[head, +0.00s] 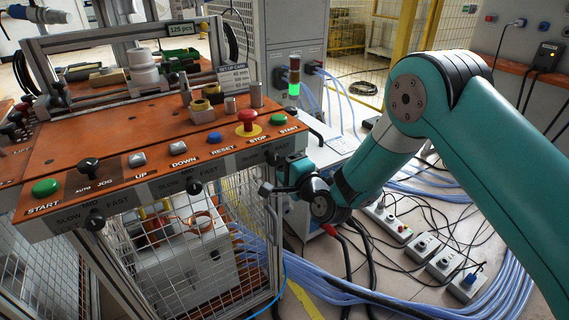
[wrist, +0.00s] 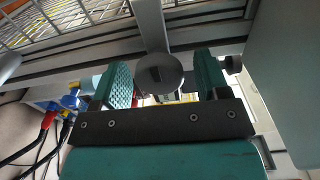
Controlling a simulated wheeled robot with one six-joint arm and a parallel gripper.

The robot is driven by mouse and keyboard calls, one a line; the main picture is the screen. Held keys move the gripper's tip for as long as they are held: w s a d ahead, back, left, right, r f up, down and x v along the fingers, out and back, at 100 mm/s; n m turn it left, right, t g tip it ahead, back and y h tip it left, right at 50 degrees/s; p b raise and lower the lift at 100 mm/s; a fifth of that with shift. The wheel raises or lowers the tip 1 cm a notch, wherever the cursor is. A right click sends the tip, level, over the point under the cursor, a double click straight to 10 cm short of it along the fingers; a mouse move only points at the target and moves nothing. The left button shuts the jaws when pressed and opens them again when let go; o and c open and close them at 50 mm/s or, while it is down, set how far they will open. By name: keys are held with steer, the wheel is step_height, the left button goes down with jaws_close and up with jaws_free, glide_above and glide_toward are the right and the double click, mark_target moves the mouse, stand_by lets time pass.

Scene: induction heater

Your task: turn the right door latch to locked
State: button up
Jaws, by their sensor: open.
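In the wrist view, a round dark grey knob (wrist: 160,73) with a small dark slot sits at the end of a grey frame post. It appears to be the right door latch. My gripper (wrist: 162,66) is open, with one green ribbed finger on each side of the knob. Gaps show on both sides; I cannot tell how deep the knob lies between the fingers. In the head view, my gripper (head: 272,190) is at the right front corner post of the machine, just below the control panel. The latch cannot be made out there.
The orange control panel (head: 150,131) with buttons and the red stop button (head: 248,118) lies above and left of my gripper. The mesh door (head: 205,245) is below left. Blue hoses (head: 420,300) and several socket boxes cover the floor to the right.

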steer(key=b+v, duration=1.7)
steer(key=b, duration=0.1)
steer(key=shift+s+d, duration=0.2)
